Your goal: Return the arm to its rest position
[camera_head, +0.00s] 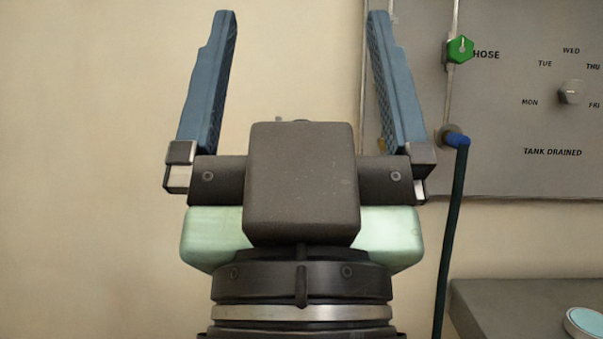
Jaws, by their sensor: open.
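My gripper (302,20) fills the middle of the head view, pointing up. Its two blue padded fingers stand wide apart with nothing between them, only the plain wall behind. The dark gripper body and the pale green part below it show in full. The grey panel (500,120) is behind and to the right, and the right finger overlaps its left edge in the picture.
The panel carries a green knob (460,50) beside the word HOSE and a grey day dial (571,92). A dark hose (448,240) with a blue end hangs from the panel. A grey surface (500,300) bears a round light-blue-topped object (585,323) at lower right. The left side shows bare wall.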

